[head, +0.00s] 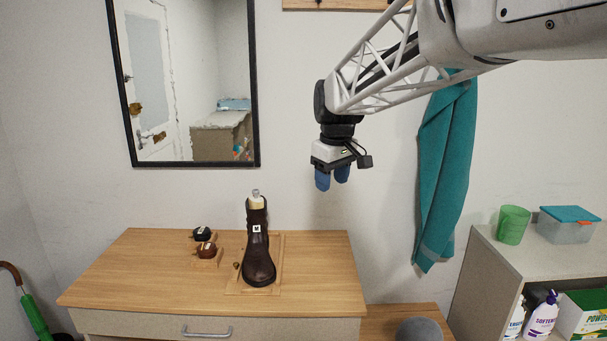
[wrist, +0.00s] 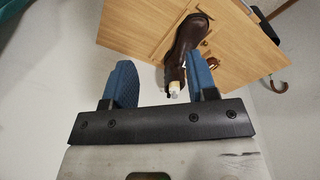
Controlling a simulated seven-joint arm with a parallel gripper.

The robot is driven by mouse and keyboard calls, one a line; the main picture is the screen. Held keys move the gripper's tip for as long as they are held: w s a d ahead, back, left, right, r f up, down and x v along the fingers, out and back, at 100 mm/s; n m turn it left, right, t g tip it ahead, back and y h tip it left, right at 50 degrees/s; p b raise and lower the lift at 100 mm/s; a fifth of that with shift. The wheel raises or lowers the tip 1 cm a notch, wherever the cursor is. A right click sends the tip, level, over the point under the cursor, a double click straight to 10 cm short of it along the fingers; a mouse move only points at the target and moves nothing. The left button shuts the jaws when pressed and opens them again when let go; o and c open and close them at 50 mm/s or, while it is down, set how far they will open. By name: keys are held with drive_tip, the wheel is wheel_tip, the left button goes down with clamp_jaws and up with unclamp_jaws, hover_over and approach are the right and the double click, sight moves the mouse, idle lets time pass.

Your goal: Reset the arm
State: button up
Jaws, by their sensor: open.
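My gripper (head: 332,181) hangs in the air above the right end of the wooden dresser, in front of the wall, with its blue fingers pointing down. In the wrist view my gripper (wrist: 160,85) shows its two blue fingers apart with nothing held between them. A dark brown boot (head: 258,259) stands upright on a wooden board on the dresser, to the lower left of my gripper and clear of it. The boot (wrist: 184,40) also shows in the wrist view, beyond the fingers, with a pale piece at its top.
The dresser top (head: 130,266) also holds two small round items, one black (head: 202,233) and one reddish brown (head: 207,250). A teal towel (head: 444,170) hangs right of my gripper. A shelf unit with a green cup (head: 512,225) and a teal-lidded box (head: 569,226) stands at right. A mirror hangs left.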

drive_tip(key=s+d+f+m, duration=0.2)
drive_tip(key=s+d+f, duration=0.2)
drive_tip(key=s, duration=0.8)
drive_tip(key=s+d+f+m, duration=0.3)
drive_tip(key=s+d+f, duration=0.1)
drive_tip(key=s, duration=0.8)
drive_tip(key=s+d+f+m+t, duration=0.1)
drive_tip(key=s+d+f+m, duration=0.2)
drive_tip(key=s, duration=0.9)
wheel_tip(320, 180, down, 3)
drive_tip(key=shift+d+r, duration=0.1)
drive_tip(key=shift+d, duration=0.35)
